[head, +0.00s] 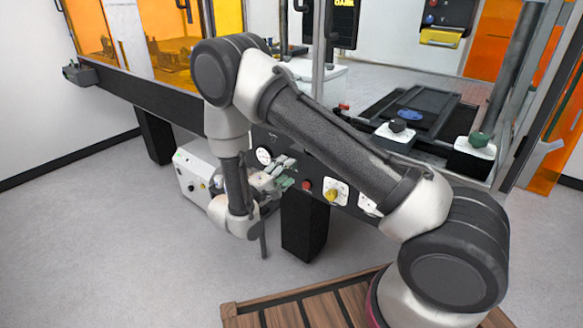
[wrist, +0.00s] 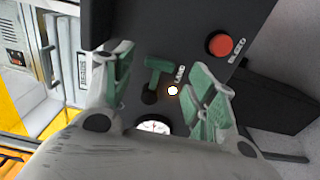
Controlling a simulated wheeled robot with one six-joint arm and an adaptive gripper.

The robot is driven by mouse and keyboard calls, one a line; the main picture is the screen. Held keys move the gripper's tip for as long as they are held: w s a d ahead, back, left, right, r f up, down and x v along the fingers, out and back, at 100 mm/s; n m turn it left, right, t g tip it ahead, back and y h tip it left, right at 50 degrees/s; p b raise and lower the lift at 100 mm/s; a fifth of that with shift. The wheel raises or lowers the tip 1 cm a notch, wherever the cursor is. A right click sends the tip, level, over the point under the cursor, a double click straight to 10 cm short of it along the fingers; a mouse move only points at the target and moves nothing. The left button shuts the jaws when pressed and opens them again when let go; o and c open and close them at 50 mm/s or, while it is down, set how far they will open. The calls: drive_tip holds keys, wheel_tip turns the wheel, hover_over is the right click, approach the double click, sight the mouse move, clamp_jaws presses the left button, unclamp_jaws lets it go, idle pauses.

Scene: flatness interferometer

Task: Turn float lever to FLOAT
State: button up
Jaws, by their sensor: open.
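The float lever (wrist: 160,70) shows in the wrist view as a green T-shaped handle on a dark panel. A small lit lamp (wrist: 172,90) and the word LAND are beside it. My gripper (wrist: 162,64) is open, with one green-padded finger on each side of the lever in the picture. I see gaps between the handle and both fingers; I cannot tell the depth between them. In the head view my gripper (head: 278,174) is at the front panel, and I cannot make out the lever there.
A red BLEED button (wrist: 220,44) is to the right of the lever. A round white gauge (wrist: 153,127) is partly hidden by my gripper. A yellow knob (head: 331,195) is further right on the panel. A white box (head: 198,178) stands behind my forearm.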

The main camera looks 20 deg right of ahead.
sight(293, 166)
drive_tip(key=shift+x, duration=1.55)
drive_tip(key=c, duration=1)
drive_tip(key=shift+r+n, duration=0.1)
drive_tip(key=shift+n, duration=0.2)
drive_tip(key=shift+w+a+r+n, duration=0.55)
drive_tip(key=shift+w+r+n, duration=0.3)
drive_tip(key=shift+n, duration=2.05)
drive_tip(key=shift+w+a+r+n, duration=0.65)
drive_tip(key=shift+r+n, duration=0.25)
drive_tip(key=shift+n, duration=2)
drive_tip(key=shift+w+a+r+n, duration=0.5)
drive_tip(key=shift+w+r+n, duration=0.35)
drive_tip(key=shift+n, duration=2.05)
